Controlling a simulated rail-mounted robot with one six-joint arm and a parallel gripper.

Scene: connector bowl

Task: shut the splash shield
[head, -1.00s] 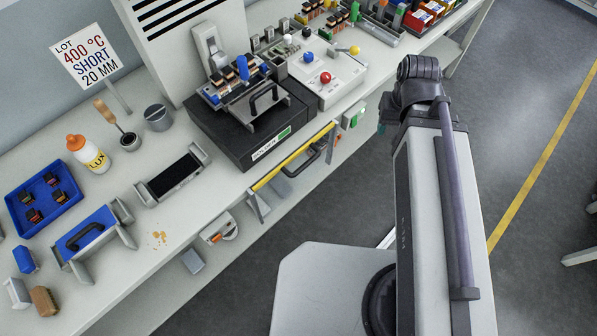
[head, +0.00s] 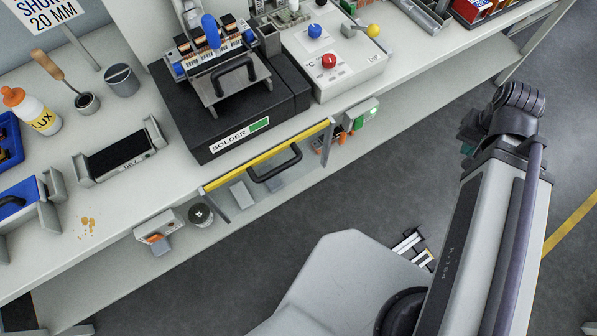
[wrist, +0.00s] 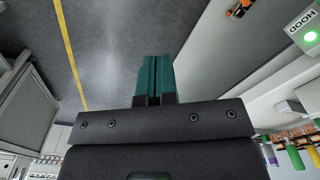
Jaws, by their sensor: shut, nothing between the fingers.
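The splash shield (head: 239,190) is a clear panel with a yellow top edge and a black handle (head: 275,163). In the head view it hangs down along the bench's front edge, below the black solder box (head: 215,130). My gripper shows in the wrist view with two teal fingers (wrist: 154,78) pressed together and empty, over grey floor. In the head view my arm's end is right of the shield, out over the floor, clearly apart from the handle. The fingers are mostly hidden there behind my wrist. The shield is not recognisable in the wrist view.
A control box (head: 332,65) with red and blue knobs stands right of the solder box. A small box with a green light (head: 360,115), seen in the wrist view as a HOOD box (wrist: 305,32), is at the bench edge right of the shield. Open floor lies in front.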

